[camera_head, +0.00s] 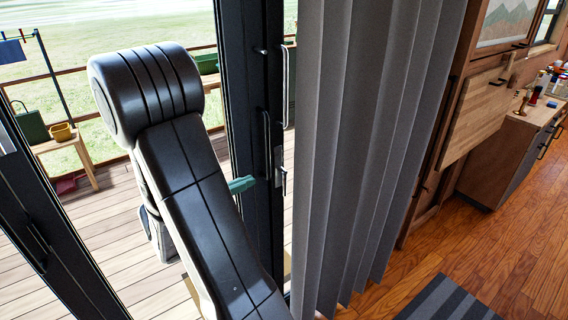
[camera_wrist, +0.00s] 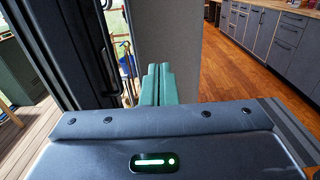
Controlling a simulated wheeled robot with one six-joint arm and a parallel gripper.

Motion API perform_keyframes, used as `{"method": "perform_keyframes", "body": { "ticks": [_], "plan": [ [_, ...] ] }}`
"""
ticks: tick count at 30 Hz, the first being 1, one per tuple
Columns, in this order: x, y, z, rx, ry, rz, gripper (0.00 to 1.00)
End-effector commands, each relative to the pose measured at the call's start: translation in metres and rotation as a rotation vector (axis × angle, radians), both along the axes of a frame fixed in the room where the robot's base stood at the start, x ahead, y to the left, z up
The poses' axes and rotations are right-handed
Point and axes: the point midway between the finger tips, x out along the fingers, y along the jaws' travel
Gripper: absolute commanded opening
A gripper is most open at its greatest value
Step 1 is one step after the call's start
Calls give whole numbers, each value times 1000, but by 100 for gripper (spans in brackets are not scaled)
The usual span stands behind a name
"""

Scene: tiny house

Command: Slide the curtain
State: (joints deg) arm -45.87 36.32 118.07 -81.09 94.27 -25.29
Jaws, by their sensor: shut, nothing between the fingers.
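The grey pleated curtain (camera_head: 365,130) hangs in the middle right of the head view, beside the dark door frame. In the wrist view the curtain (camera_wrist: 170,38) is a plain grey panel beyond the fingers. My gripper (camera_head: 243,184) shows as a small green tip poking out from behind my arm, to the left of the curtain and in front of the frame. In the wrist view my gripper (camera_wrist: 158,84) has its two green fingers together and empty, pointing at the curtain's lower part. Whether the fingertips touch the cloth cannot be told.
The dark door frame (camera_head: 262,110) with handles stands close to the gripper. It also fills the left of the wrist view (camera_wrist: 72,45). A wooden deck (camera_head: 125,240) lies outside. Right of the curtain are a fold-down wooden board (camera_head: 480,112), cabinets, a striped rug (camera_head: 445,302) and open wooden floor.

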Motion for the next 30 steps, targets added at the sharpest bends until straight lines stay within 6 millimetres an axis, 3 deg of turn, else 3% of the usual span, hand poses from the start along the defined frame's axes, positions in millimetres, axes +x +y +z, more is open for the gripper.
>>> {"method": "perform_keyframes", "body": {
  "ticks": [18,30],
  "plan": [
    [53,-74,2,0,1,-4,0],
    [69,-95,0,1,1,-1,0]
  ]
}}
